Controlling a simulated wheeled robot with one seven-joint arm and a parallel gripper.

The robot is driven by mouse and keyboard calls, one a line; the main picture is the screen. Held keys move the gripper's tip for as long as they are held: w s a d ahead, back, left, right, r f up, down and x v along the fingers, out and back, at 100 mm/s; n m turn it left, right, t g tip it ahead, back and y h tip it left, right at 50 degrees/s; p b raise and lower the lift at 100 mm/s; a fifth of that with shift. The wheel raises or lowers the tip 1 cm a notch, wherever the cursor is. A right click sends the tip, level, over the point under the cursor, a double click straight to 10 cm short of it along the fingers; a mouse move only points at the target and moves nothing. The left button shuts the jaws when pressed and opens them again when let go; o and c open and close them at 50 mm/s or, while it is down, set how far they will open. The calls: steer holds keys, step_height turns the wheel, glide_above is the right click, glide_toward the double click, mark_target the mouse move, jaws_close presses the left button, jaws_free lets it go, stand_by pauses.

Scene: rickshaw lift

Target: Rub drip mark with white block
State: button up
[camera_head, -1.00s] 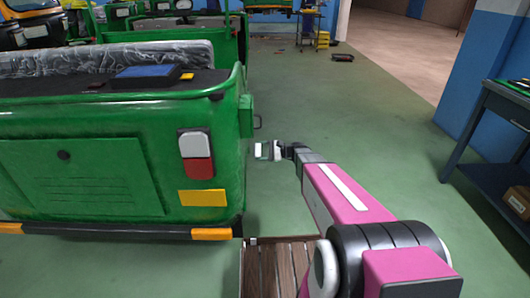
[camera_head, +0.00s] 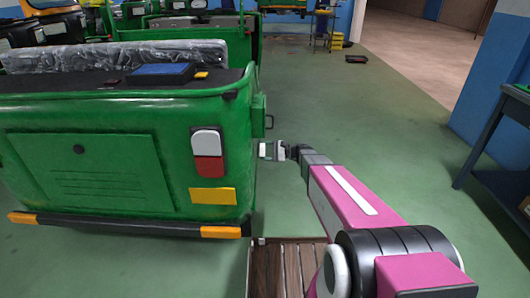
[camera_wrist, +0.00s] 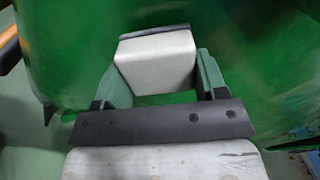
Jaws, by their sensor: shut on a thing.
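The white block (camera_wrist: 157,62) is held between the two green fingers of my gripper (camera_wrist: 160,78) in the wrist view. A dark strip runs along its far edge, facing the green rickshaw body (camera_wrist: 240,50). In the head view my gripper (camera_head: 270,151) is beside the right rear side of the green rickshaw (camera_head: 90,165), with the block (camera_head: 263,150) at its tip. The block is very close to the side panel; I cannot tell whether it touches. I cannot make out a drip mark; the rickshaw's side face is mostly turned away from the head view.
A slatted wooden platform (camera_head: 290,270) lies low in front of me. A dark workbench (camera_head: 500,160) stands at the right. The green floor (camera_head: 370,110) between rickshaw and bench is clear. A small door handle (camera_head: 270,122) sticks out just beyond my gripper.

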mark_target(260, 146)
steer(key=shift+a, duration=0.95)
stand_by(0.3)
steer(key=shift+w, duration=0.1)
steer(key=shift+r, duration=0.75)
steer(key=shift+a+r, duration=0.1)
steer(key=shift+r, duration=0.6)
steer(key=w, duration=0.4)
stand_by(1.0)
